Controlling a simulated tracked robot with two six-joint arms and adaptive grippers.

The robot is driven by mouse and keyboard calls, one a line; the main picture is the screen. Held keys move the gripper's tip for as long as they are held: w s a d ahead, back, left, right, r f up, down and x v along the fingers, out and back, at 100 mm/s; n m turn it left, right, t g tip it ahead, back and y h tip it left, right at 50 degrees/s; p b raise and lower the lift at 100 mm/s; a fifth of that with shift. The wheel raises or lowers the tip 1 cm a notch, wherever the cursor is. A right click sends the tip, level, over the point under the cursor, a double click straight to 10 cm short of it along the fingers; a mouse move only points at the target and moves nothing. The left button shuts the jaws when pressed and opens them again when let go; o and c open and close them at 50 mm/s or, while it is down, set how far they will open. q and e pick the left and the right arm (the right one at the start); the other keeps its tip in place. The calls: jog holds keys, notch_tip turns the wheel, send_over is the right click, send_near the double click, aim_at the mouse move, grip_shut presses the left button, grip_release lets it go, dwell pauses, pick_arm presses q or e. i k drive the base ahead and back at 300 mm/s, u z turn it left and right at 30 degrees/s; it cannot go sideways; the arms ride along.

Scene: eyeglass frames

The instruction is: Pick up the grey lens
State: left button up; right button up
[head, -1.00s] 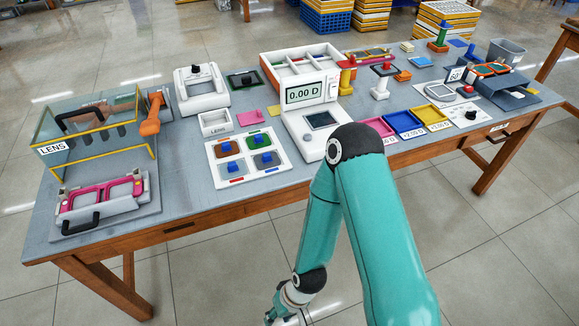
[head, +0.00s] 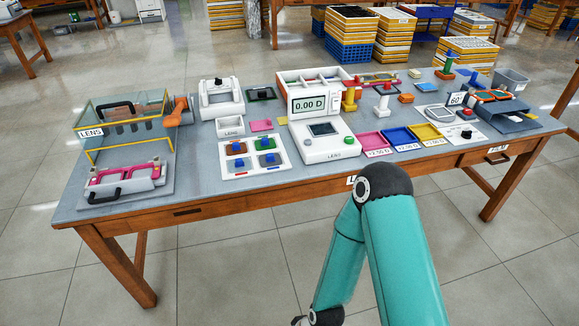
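The grey lens (head: 269,159) lies in the lower right place of a white lens tray (head: 281,153) near the table's front edge. A small blue block sits on it. A brown lens (head: 236,148), a green lens (head: 265,144) and an orange-brown lens (head: 239,164) lie in the other places, each with a blue block. One teal arm of mine, seemingly the right, bends down in front of the table. Its gripper is below the picture's edge, away from the tray. My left gripper is not in view.
Right of the tray stands a white meter (head: 329,149) reading 0.00 D. Pink, blue and yellow trays (head: 401,138) lie to the right. Floor in front is clear.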

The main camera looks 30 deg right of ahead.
aim_at(270, 159)
jog(key=u, duration=0.15)
jog(key=i, duration=0.9)
jog(key=z, duration=0.05)
